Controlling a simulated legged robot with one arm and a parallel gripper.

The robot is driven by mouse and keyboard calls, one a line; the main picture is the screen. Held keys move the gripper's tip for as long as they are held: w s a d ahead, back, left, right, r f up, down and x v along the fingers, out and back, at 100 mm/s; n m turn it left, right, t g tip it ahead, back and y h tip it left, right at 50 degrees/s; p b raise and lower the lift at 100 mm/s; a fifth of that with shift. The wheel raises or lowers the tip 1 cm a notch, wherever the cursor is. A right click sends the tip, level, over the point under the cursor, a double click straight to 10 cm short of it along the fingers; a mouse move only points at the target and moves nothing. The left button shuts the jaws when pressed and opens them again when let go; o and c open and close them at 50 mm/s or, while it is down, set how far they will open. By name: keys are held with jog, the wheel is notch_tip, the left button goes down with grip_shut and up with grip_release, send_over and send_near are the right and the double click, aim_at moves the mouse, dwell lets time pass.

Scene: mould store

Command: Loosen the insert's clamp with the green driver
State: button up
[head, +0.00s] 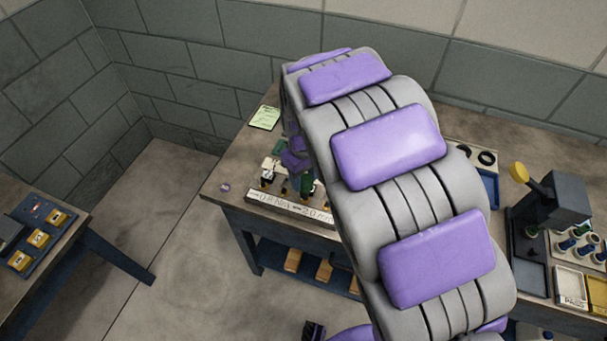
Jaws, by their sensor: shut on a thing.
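My arm reaches over the table, and my purple-and-grey gripper (297,162) is at its far end, partly hidden by the arm. It is shut over the driver rack (278,203), a block with a pale label strip reading 0.8 Nm and 2.0. A green driver handle (307,185) shows directly below the gripper, upright at the rack. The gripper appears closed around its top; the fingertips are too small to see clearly. Other drivers (267,177) stand in the rack to the left. I cannot make out the insert or its clamp.
A green note (265,117) lies at the table's back left. A dark press-like stand (553,200) with a yellow knob is at right, beside a white tray (571,287) and several spools (582,246). A second table (72,236) is at left. Open floor (170,270) lies between the tables.

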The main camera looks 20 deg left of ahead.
jog(key=shift+d+f, duration=0.1)
jog(key=shift+f, duration=0.75)
dwell(0.3)
jog(key=o, duration=0.5)
jog(key=c, duration=0.6)
jog(key=n, duration=0.4)
